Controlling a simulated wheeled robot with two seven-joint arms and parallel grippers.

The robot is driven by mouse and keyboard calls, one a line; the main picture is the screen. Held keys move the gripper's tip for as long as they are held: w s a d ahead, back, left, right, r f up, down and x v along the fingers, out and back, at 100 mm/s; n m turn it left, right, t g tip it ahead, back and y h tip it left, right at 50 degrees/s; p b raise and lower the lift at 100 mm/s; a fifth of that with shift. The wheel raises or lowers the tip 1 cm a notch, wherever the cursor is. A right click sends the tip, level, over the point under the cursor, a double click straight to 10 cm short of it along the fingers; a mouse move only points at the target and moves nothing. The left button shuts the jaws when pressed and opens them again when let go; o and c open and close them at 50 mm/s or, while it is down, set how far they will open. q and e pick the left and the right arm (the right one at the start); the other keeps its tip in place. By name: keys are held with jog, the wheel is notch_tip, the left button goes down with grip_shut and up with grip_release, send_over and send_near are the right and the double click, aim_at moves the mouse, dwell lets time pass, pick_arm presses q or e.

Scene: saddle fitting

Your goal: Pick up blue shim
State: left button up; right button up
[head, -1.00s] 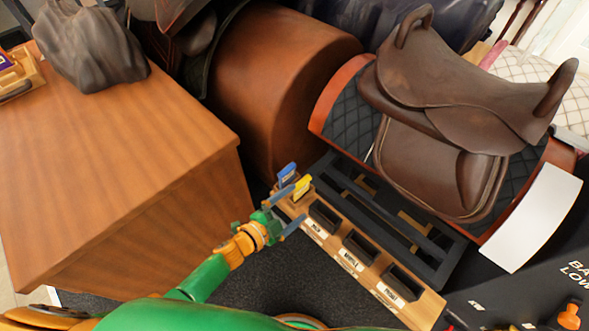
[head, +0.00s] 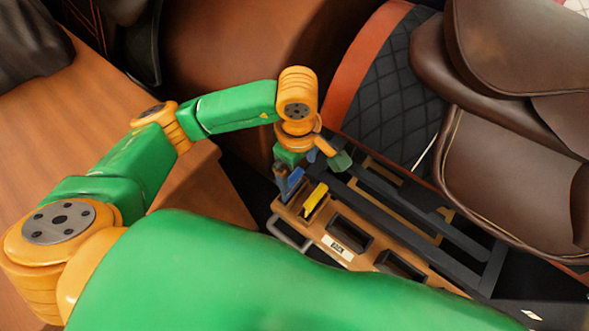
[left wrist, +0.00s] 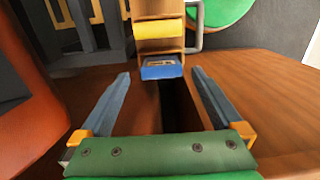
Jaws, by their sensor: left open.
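The blue shim (head: 295,177) stands in the end of the wooden rack, beside a yellow shim (head: 315,199). My left gripper (head: 298,171) is above that end of the rack, its fingers pointing toward the blue shim. In the left wrist view the blue shim (left wrist: 161,69) lies ahead, centred between the open fingertips (left wrist: 161,74). The fingers look apart from it, and nothing is held. The yellow shim (left wrist: 160,29) shows just beyond it. My right gripper is not in view.
The wooden rack (head: 325,238) has dark, empty-looking compartments with labels. A dark slatted frame (head: 458,235) runs beside it. A brown saddle (head: 500,170) on a quilted pad (head: 390,112) is at the right. A wooden cabinet (head: 45,150) is at the left.

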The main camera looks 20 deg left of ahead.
aim_at(292, 178)
pick_arm(q)
jog(key=f, duration=0.2)
jog(key=a+f, duration=0.1)
jog(key=f, duration=0.3)
jog(key=shift+a+f, duration=0.15)
jog(key=shift+a, duration=0.1)
jog(key=shift+w+f, duration=0.15)
jog(key=shift+f, duration=0.2)
jog(key=c, duration=1.1)
jog(key=shift+r, duration=0.15)
jog(key=shift+c, duration=0.2)
